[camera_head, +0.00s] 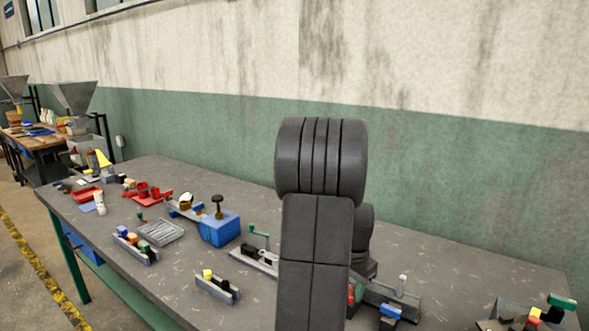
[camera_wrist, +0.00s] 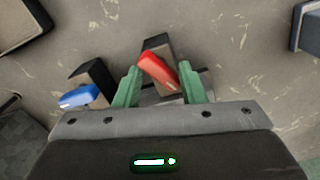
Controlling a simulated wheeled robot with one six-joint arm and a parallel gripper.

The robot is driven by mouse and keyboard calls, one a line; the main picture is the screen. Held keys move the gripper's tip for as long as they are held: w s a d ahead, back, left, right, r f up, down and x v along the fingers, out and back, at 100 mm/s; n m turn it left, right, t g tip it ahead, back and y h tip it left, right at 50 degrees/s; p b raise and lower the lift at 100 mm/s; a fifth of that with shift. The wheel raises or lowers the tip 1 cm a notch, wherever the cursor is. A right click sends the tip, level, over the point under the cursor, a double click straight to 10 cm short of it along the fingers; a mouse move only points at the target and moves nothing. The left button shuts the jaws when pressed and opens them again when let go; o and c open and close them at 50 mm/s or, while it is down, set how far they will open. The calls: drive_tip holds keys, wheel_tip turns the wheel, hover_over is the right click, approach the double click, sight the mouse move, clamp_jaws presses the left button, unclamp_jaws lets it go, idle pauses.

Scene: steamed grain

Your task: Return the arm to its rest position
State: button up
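My gripper (camera_wrist: 160,82) shows in the wrist view with two green fingers spread apart. It looks open, with a gap on each side of a red piece (camera_wrist: 157,69). That red piece lies tilted on a dark block, between and beyond the fingertips; I cannot tell how far below them it is. My dark arm (camera_head: 318,230) stands upright at the centre right of the head view. The gripper itself is hidden behind the arm there.
The long grey table (camera_head: 165,170) runs along the wall. A blue box (camera_head: 220,230), a grey tray (camera_head: 158,233) and red fixtures (camera_head: 147,193) stand left of my arm. Coloured parts (camera_head: 535,315) stand at the right end. A blue piece (camera_wrist: 80,96) lies left of the fingers.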

drive_tip(key=shift+m, duration=0.5)
